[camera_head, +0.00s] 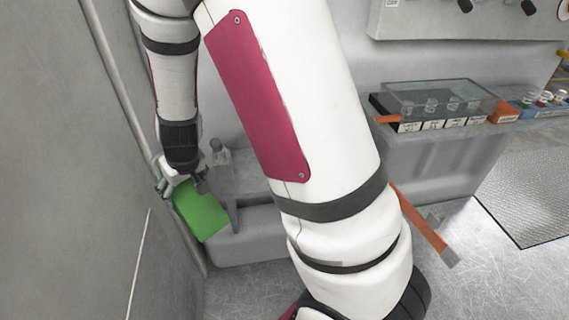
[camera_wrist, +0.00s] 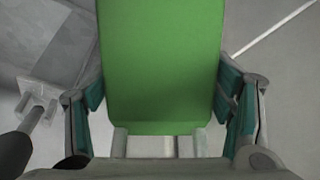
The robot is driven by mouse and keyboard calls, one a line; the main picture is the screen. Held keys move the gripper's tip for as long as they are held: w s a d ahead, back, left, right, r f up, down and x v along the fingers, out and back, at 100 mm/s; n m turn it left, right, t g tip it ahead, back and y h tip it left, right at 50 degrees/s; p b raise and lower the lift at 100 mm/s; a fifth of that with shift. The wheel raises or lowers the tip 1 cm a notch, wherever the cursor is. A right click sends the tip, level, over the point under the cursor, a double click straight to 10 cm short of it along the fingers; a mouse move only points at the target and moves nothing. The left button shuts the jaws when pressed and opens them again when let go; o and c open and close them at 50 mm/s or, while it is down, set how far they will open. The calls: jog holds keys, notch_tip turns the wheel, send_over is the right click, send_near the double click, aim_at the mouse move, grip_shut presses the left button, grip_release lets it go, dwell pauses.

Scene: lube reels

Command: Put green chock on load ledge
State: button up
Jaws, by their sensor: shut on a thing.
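The green chock (camera_head: 203,213) is a bright green block at the left of the head view, next to the grey wall. In the wrist view the green chock (camera_wrist: 160,65) fills the upper middle, between my two teal-padded fingers. My gripper (camera_head: 178,184) is shut on it; the gripper also shows in the wrist view (camera_wrist: 163,105). The chock is tilted and is in front of the left end of a low grey ledge (camera_head: 250,222). I cannot tell whether the chock touches the ledge. Part of the ledge is hidden behind my arm.
A small grey fitting (camera_head: 220,152) stands on the grey surface near my gripper. A clear-lidded box (camera_head: 440,97) and labelled bins (camera_head: 436,124) stand on a shelf at right. An orange bar (camera_head: 420,220) slants down beside my arm. The grey wall (camera_head: 70,170) is close at left.

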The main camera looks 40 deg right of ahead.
jog(key=p+v, duration=1.5)
jog(key=v, duration=0.2)
jog(key=d+r+n+y, duration=0.1)
jog(key=d+r+n, duration=0.2)
jog(key=d, duration=0.3)
jog(key=s+d+r+n+g+y, duration=0.1)
jog(key=d+r+n, duration=0.2)
jog(key=d, duration=0.3)
jog(key=d+r+n+g+y, duration=0.1)
jog(key=d+r+n, duration=0.2)
jog(key=d+n, duration=0.2)
jog(key=shift+s+d+r+y, duration=0.2)
jog(key=shift+d+y, duration=0.1)
jog(key=shift+d, duration=0.2)
